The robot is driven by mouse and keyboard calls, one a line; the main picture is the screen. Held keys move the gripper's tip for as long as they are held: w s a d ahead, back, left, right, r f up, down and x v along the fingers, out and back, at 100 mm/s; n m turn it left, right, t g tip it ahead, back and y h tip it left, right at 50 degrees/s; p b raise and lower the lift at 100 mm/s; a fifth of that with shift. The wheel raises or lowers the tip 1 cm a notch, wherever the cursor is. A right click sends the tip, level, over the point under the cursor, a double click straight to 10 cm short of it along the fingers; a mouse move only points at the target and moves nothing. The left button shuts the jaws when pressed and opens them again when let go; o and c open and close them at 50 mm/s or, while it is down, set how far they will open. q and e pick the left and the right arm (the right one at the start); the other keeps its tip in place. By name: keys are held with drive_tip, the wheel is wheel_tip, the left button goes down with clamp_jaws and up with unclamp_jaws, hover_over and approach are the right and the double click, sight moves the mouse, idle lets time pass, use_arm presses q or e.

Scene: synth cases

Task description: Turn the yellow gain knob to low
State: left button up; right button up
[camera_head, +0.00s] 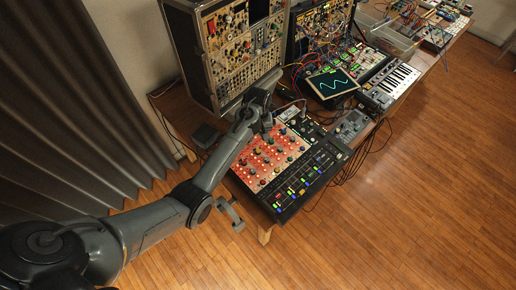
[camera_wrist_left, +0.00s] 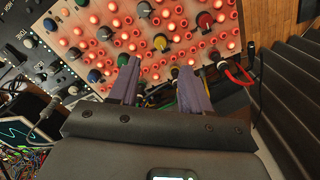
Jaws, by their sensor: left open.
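In the left wrist view a yellow knob (camera_wrist_left: 160,41) stands on the red-lit panel (camera_wrist_left: 225,42), among many small glowing buttons and other coloured knobs. My left gripper (camera_wrist_left: 160,66) is open, its two purple fingers apart and empty. The yellow knob shows beyond the gap between the fingertips, and nothing grips it. Its pointer is too small to read. In the head view my left arm reaches over the panel (camera_head: 249,178), with the gripper (camera_head: 267,124) near the panel's back edge. I cannot surely pick out the yellow knob there. My right gripper is not in view.
A black mixer section (camera_head: 296,190) adjoins the panel. A tall modular rack (camera_head: 245,60) stands behind, with a wave-display screen (camera_head: 331,84) and a keyboard (camera_head: 389,86) to the right. Cables (camera_wrist_left: 236,72) run near the panel edge. Open wooden floor (camera_head: 420,200) lies in front.

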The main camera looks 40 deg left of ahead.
sight(258, 150)
use_arm(q)
wheel_tip(258, 150, down, 9)
drive_tip(key=shift+f+b, duration=0.1)
drive_tip(key=shift+b, duration=0.5)
clamp_jaws()
